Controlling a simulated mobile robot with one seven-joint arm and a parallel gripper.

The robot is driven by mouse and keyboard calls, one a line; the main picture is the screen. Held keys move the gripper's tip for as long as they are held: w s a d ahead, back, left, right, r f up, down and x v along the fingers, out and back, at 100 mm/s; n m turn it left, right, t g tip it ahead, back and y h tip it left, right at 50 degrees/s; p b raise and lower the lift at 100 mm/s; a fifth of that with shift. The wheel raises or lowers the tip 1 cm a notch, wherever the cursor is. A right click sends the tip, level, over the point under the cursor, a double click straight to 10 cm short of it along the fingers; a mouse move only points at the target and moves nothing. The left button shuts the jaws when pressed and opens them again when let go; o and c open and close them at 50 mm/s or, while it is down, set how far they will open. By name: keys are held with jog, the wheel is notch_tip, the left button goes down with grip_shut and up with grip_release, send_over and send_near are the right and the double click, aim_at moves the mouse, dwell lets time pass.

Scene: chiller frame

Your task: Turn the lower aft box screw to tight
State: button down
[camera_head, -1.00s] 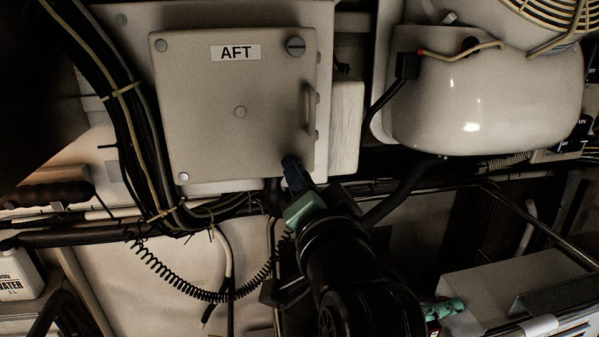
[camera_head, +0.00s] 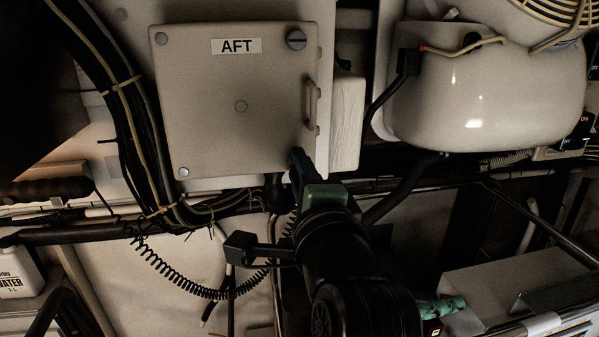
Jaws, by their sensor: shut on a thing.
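The pale aft box (camera_head: 215,110) carries an AFT label on its square lid. A large slotted screw (camera_head: 296,40) sits at the lid's upper right corner. My gripper (camera_head: 298,157) reaches up from below to the lid's lower right corner. Its dark fingers are shut on the lower aft box screw, which they hide. I cannot see the screw's slot or how tight it is. The lid looks closed and lies flat.
A lid handle (camera_head: 309,102) stands just above my fingers. A thick cable bundle (camera_head: 128,130) runs down the box's left side. A coiled black cord (camera_head: 180,287) hangs below left. A white rounded tank (camera_head: 485,105) is at the right.

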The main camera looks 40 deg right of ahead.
jog(key=shift+m, duration=0.4)
jog(key=c, duration=0.7)
grip_release()
jog(key=shift+b+v, duration=6.5)
jog(key=shift+b, duration=1.95)
jog(key=shift+a, duration=0.1)
